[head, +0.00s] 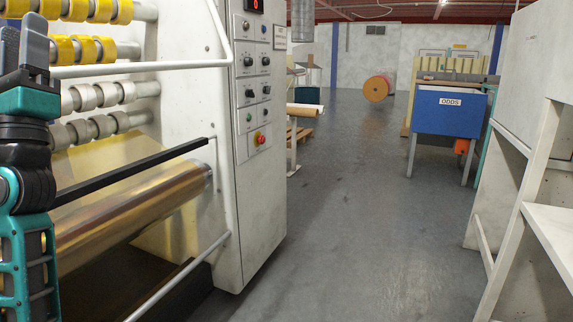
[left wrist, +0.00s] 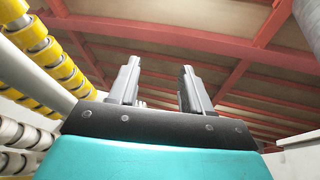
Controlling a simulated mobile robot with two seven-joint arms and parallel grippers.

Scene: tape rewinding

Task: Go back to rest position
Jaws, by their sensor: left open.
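My left gripper (head: 30,45) is at the far left of the head view, pointing up, in front of the tape rewinding machine (head: 265,190). In the left wrist view the left gripper (left wrist: 158,85) has its two grey fingers apart, with nothing between them and the red-beamed ceiling behind. Yellow tape rolls (head: 106,10) and white rolls (head: 85,97) sit on the machine's bars close to this gripper. My right gripper is not in either view.
A grey floor aisle (head: 345,200) is clear ahead. A blue ODDS bin (head: 448,112) stands at the back right. A white frame with shelves (head: 545,130) borders the right side. An orange roll (head: 377,88) lies far back.

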